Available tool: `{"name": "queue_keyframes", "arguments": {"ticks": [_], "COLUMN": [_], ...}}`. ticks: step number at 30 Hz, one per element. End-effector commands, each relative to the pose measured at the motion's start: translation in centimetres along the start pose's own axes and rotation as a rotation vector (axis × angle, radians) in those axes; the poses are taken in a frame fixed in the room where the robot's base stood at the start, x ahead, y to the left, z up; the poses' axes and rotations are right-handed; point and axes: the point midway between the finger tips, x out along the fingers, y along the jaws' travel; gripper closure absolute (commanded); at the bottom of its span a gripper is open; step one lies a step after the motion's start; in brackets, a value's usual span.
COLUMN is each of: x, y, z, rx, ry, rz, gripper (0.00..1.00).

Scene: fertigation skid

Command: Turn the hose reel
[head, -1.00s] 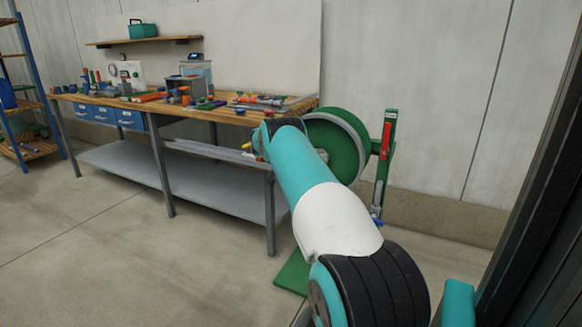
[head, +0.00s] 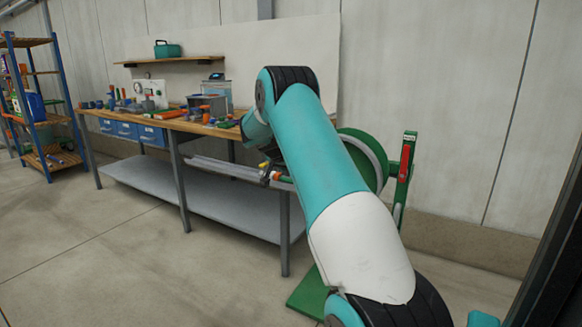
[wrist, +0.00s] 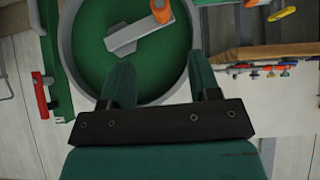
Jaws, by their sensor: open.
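The hose reel in the head view is a green disc (head: 362,150) with a grey rim on a green stand, partly hidden behind my arm. The wrist view shows the reel's green face (wrist: 92,35) close up. A grey crank arm (wrist: 126,38) crosses it and has an orange handle (wrist: 161,11) at its outer end. My gripper (wrist: 160,75) is open, its two green fingers apart with nothing between them. In the wrist picture the fingers overlap the reel's lower rim, below the crank handle. I cannot tell whether they touch the reel.
A workbench (head: 172,122) with several tools and blue drawers stands left of the reel. A red handle (head: 405,165) is on the green post right of the reel. A shelf rack (head: 36,42) stands far left. The floor (head: 110,255) in front of the bench is clear.

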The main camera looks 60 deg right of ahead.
Motion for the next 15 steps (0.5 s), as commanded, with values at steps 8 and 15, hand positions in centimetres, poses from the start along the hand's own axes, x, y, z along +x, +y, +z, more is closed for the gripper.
{"name": "queue_keyframes", "arguments": {"ticks": [8,15], "x": [-0.7,-2.0], "y": [0.0,-0.9], "z": [0.0,0.7], "rx": [0.0,-0.032], "ry": [0.0,-0.016], "rz": [0.001,-0.03], "gripper": [0.44,0.44]}}
